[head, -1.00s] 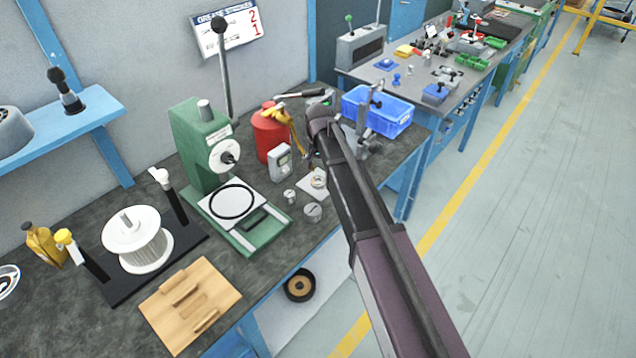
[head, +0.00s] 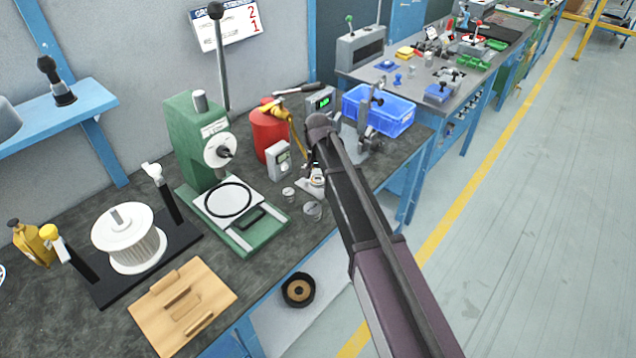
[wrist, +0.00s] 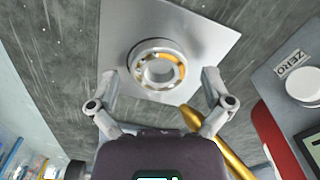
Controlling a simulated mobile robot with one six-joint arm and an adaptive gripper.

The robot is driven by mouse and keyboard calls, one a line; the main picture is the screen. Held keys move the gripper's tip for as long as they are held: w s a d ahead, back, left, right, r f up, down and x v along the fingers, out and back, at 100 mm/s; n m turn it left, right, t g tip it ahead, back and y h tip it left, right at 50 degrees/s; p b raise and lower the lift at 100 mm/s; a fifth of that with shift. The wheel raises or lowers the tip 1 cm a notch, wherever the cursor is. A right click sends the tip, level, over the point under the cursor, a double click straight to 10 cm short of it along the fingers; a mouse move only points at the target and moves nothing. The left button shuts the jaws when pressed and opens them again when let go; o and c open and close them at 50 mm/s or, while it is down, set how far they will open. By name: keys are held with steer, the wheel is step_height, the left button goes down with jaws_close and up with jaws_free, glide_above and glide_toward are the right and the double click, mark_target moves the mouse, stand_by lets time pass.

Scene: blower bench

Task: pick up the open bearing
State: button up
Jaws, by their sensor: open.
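The open bearing (wrist: 158,70) is a ring with a pale outer race, an orange-brown cage and a central hole. It lies flat on a light grey square plate (wrist: 208,40) on the bench. My gripper (wrist: 157,82) is open in the wrist view, with one finger on each side of the bearing's near edge. I cannot tell whether the fingers touch it. In the head view the bearing (head: 317,179) is small and partly hidden, with my gripper (head: 314,172) right over it.
Small metal weights (head: 312,210) and a grey meter (head: 279,159) stand close by. A green press (head: 197,140), a red can (head: 268,137) and a blue crate (head: 378,122) surround the spot. A gold nozzle (wrist: 215,150) passes near the right finger in the wrist view.

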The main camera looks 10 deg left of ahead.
stand_by(0.4)
steer(key=c, duration=1.2)
steer(key=shift+d+r, duration=0.1)
steer(key=shift+r, duration=0.05)
steer(key=shift+c, duration=0.2)
steer(key=shift+s+d+r+p, duration=0.25)
steer(key=shift+r+p, duration=0.1)
steer(key=shift+p, duration=0.15)
step_height(320, 180, up, 6)
steer(key=p, duration=0.5)
steer(key=shift+f, duration=0.25)
steer(key=s+d, duration=0.5)
steer(key=d, duration=0.3)
steer(key=s+d+p, duration=0.1)
steer(key=s+d, duration=0.4)
steer(key=d, duration=0.3)
steer(key=shift+d+r, duration=0.2)
steer(key=shift+r, duration=0.1)
